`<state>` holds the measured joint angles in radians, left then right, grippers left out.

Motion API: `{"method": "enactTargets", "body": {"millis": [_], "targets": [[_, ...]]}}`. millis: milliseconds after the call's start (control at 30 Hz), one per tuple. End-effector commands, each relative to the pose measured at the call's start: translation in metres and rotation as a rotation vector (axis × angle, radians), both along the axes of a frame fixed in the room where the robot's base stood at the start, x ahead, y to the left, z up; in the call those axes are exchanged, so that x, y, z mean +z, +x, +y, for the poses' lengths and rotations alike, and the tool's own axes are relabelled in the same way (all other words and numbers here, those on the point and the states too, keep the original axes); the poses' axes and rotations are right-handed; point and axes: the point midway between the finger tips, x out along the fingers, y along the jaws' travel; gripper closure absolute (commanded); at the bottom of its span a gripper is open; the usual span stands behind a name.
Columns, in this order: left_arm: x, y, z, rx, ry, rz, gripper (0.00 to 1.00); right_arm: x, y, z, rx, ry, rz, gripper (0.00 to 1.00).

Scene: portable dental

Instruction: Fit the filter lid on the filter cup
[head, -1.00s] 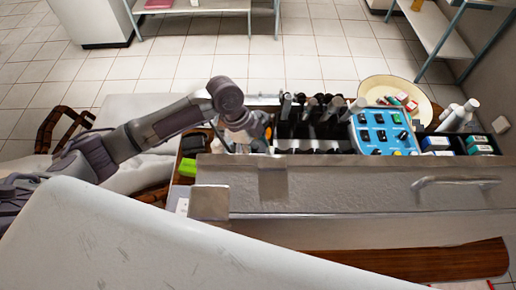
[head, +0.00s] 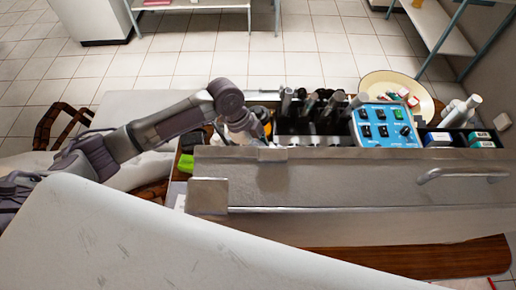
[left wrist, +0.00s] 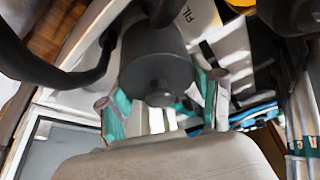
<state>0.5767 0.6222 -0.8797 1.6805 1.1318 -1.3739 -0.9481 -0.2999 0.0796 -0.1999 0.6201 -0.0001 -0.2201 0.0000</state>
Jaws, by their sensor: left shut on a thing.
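My left arm reaches from the left over the back of the cabinet in the head view. My left gripper (head: 254,130) is low behind the grey cabinet top, and its fingertips are largely hidden there. In the left wrist view a dark grey cylinder with a round knob (left wrist: 158,60), apparently the filter lid, is in the middle between two grey-and-teal finger parts. The gripper is shut on it, though the contact is not clear. A pale surface (left wrist: 200,25) with the letters "FIL" lies behind it. I cannot make out the filter cup for certain. My right gripper is not in view.
Dark upright handpieces (head: 308,104) stand in a row right of my left gripper. A blue control panel (head: 384,124) and a round cream bowl (head: 427,107) are farther right. A bright green object (head: 186,164) lies left. The grey cabinet top (head: 340,180) forms a front edge.

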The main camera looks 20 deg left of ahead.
Motion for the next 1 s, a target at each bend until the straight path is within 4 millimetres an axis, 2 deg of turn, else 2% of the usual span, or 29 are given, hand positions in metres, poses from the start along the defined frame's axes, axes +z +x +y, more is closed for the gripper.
{"method": "enactTargets", "body": {"millis": [867, 900, 1000], "targets": [[-0.0052, -0.0005, 0.0, 0.0, 0.0, 0.001, 0.61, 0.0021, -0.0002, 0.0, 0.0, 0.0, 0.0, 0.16], [-0.0052, -0.0005, 0.0, 0.0, 0.0, 0.001, 0.32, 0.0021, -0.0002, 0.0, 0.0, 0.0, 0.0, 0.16], [-0.0051, -0.0005, 0.0, 0.0, 0.0, 0.001, 0.15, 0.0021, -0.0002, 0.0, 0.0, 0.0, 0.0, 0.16]]}}
